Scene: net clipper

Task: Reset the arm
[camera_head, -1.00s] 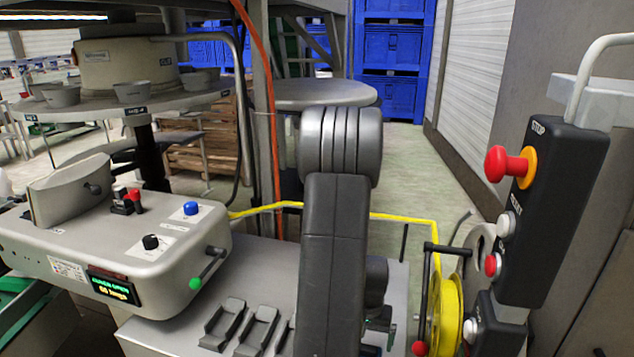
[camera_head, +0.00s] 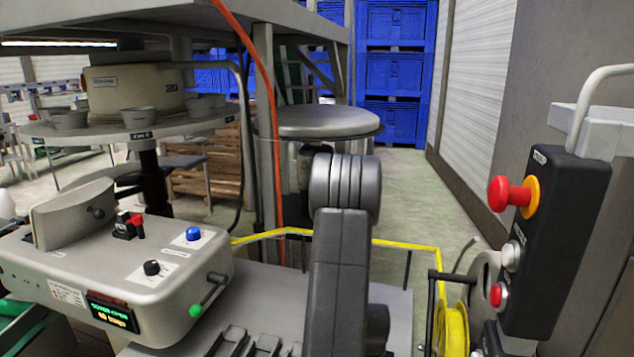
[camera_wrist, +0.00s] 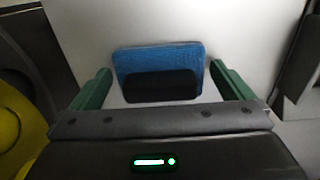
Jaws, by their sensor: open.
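My gripper (camera_wrist: 160,90) shows in the wrist view with its two green fingers spread wide apart, one at each side. It is open, with nothing touching the fingers. Between and beyond the fingers, a blue pad with a black block on it (camera_wrist: 160,85) lies on a pale grey surface. My arm stands in the middle of the head view; my gripper is hidden there.
A grey clipper machine (camera_head: 100,260) with a lit display, knobs and a green-tipped lever stands at left. A control box with a red stop button (camera_head: 510,195) hangs at right. A yellow reel (camera_head: 453,330) sits below it. Blue crates (camera_head: 393,70) stand behind.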

